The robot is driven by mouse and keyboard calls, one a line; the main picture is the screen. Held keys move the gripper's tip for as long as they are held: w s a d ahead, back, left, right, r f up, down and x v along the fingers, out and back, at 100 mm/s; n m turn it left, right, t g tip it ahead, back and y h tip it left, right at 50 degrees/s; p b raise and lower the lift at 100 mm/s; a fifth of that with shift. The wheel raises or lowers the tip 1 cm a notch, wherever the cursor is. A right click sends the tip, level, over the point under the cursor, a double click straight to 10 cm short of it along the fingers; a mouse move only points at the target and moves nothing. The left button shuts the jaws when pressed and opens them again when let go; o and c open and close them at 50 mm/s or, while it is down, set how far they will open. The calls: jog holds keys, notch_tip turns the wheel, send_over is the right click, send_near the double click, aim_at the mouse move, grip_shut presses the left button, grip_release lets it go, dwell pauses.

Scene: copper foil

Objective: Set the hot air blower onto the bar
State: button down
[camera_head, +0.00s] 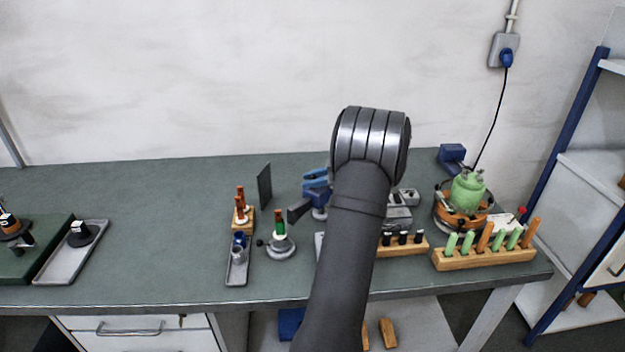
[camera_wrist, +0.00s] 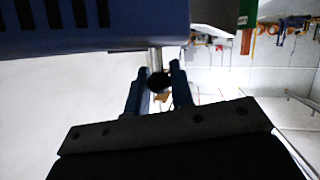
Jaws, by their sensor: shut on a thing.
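My gripper (camera_wrist: 160,80) shows in the wrist view with its two blue fingers upright, shut around a small dark part. A blue body with black slots (camera_wrist: 75,22) fills the top left of that view, close to the camera. It looks like the hot air blower, with a pale metal piece beside it. In the head view my arm hides most of the grip. Blue parts (camera_head: 317,188) and a dark flared piece show just left of my arm, above the bench (camera_head: 180,215); which belong to the blower is unclear. I cannot pick out the bar; my arm may hide it.
Left of my arm stand a thin dark upright panel (camera_head: 264,186), a narrow grey tray (camera_head: 236,272) and a round grey stand (camera_head: 281,249). On the right are a green pot (camera_head: 467,190) and a wooden rack (camera_head: 485,259) of pegs.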

jog(key=c, duration=1.3)
grip_release()
jog(key=v, duration=1.7)
jog(key=x, duration=1.7)
